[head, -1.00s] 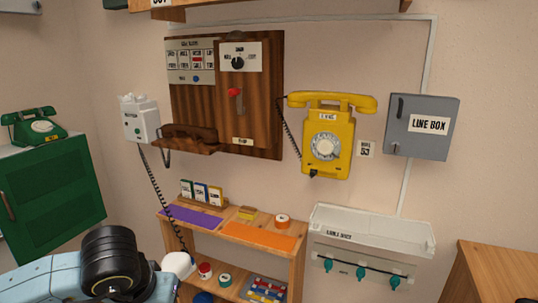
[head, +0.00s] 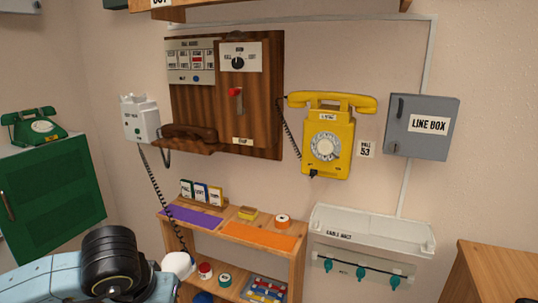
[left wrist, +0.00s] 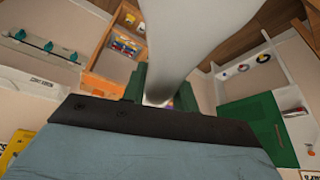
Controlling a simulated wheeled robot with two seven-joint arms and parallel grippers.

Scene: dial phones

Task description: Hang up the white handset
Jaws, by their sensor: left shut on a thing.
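The white wall phone (head: 140,120) hangs on the wall left of the wooden board. Its dark coiled cord (head: 156,195) runs down to the white handset (head: 178,262), low in the head view in front of the shelf unit. My left gripper (head: 168,280) is shut on the handset, below the phone and apart from it; the fingers are mostly hidden in the head view. In the left wrist view the handset (left wrist: 185,35) passes between the dark green fingers of my left gripper (left wrist: 160,92). My right gripper is not in view.
The wooden shelf unit (head: 298,265) stands below the board, with cards and tape rolls. A brown handset (head: 190,133) rests on the board's ledge. A yellow phone (head: 326,145) and the grey line box (head: 422,145) are to the right. A green phone (head: 34,127) stands on a green cabinet (head: 50,200).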

